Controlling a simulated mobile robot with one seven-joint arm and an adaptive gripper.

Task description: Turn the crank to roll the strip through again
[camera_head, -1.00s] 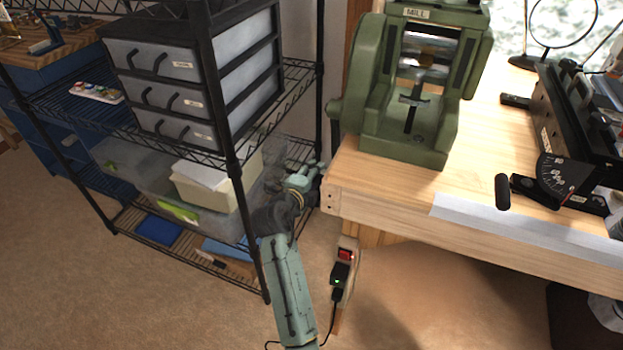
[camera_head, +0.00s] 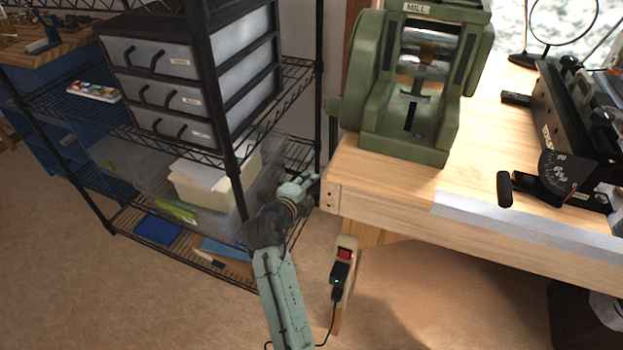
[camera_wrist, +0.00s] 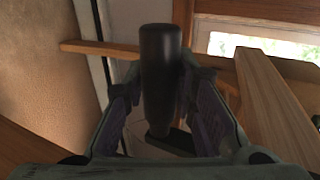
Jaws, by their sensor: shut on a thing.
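The green rolling mill (camera_head: 405,140) stands on the left end of the wooden bench, its shiny rollers (camera_head: 425,66) showing in its front opening. I cannot make out a strip at the rollers. My gripper (camera_head: 308,184) is low beside the bench's left corner, below the mill's left side. In the wrist view my gripper (camera_wrist: 163,112) is shut on the dark crank handle (camera_wrist: 160,70), one finger on each side. The handle stands upright between the fingers, with part of a dark crank arm (camera_wrist: 172,142) at its base. The rest of the crank is hidden in the head view.
A black wire shelf (camera_head: 236,185) with drawers (camera_head: 165,85) and bins stands close to the left of my arm. The bench edge (camera_head: 385,200) is close on the right. A power strip (camera_head: 343,270) with a cable hangs below the bench corner.

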